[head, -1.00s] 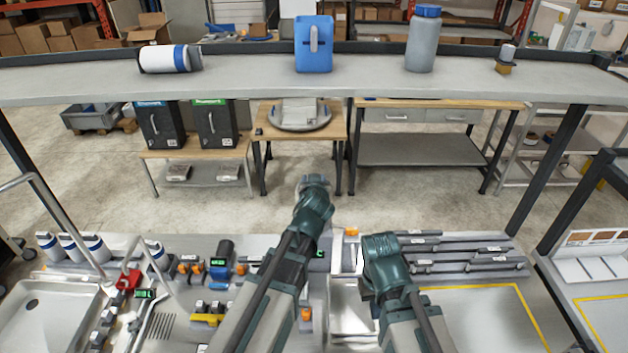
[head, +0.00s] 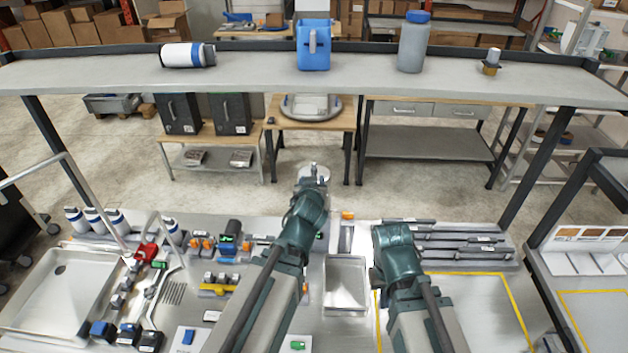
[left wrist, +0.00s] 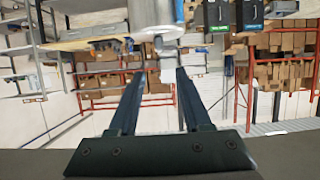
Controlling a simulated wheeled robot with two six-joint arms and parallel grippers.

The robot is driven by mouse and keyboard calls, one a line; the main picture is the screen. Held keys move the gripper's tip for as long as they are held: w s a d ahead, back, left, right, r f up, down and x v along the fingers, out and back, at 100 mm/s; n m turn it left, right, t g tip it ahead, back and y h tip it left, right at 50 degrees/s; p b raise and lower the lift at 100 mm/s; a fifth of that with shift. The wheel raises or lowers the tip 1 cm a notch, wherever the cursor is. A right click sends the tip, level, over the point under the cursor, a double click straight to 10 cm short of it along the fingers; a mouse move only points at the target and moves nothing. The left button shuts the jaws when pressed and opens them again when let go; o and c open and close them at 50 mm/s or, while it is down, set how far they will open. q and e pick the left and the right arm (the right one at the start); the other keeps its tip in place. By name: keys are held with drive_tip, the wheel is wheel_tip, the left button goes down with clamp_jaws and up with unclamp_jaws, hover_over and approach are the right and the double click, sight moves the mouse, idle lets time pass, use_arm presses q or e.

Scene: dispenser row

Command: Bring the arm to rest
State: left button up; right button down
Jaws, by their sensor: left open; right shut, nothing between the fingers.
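My two arms reach up from the bottom of the head view over the bench (head: 210,320). The left arm is extended near the middle, with its end toward the bench's far edge. My left gripper (left wrist: 159,75) shows in the left wrist view with its two fingers apart and nothing between them. My right arm is bent beside it, right of the steel bin. My right gripper (head: 390,262) is shut and empty; its fingertips are mostly hidden by its own arm in the head view.
A raised shelf (head: 250,85) crosses beyond the bench with a blue container (head: 314,46), a grey bottle (head: 413,42) and a lying white bottle (head: 186,55). A steel bin (head: 346,284), a sink-like tray (head: 62,290) and many small parts crowd the bench. A yellow-outlined area (head: 470,310) looks clear.

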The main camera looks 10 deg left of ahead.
use_arm(q)
drive_tip(key=s+d+f+g+b, duration=0.25)
drive_tip(key=f+b, duration=0.45)
drive_tip(key=f, duration=0.5)
drive_tip(key=s+d+f+m+g+b, duration=0.2)
drive_tip(key=s+d+f+g+b, duration=0.1)
drive_tip(key=s+f, duration=0.3)
drive_tip(key=s+d+f+m+g+h+b, duration=0.1)
drive_tip(key=s+d+f+m+g+b, duration=0.1)
drive_tip(key=f, duration=0.6)
drive_tip(key=s+d+f+m+g+b, duration=0.2)
drive_tip(key=s+d+f+g+b, duration=0.2)
drive_tip(key=s+f+b, duration=0.3)
drive_tip(key=shift+s+g+h, duration=0.3)
drive_tip(key=shift+s+g, duration=0.55)
drive_tip(key=shift+s, duration=1)
use_arm(e)
drive_tip(key=f, duration=1.9)
drive_tip(key=shift+w+f, duration=0.25)
drive_tip(key=shift+w, duration=0.05)
use_arm(q)
drive_tip(key=shift+s+d, duration=0.1)
drive_tip(key=shift+s, duration=0.4)
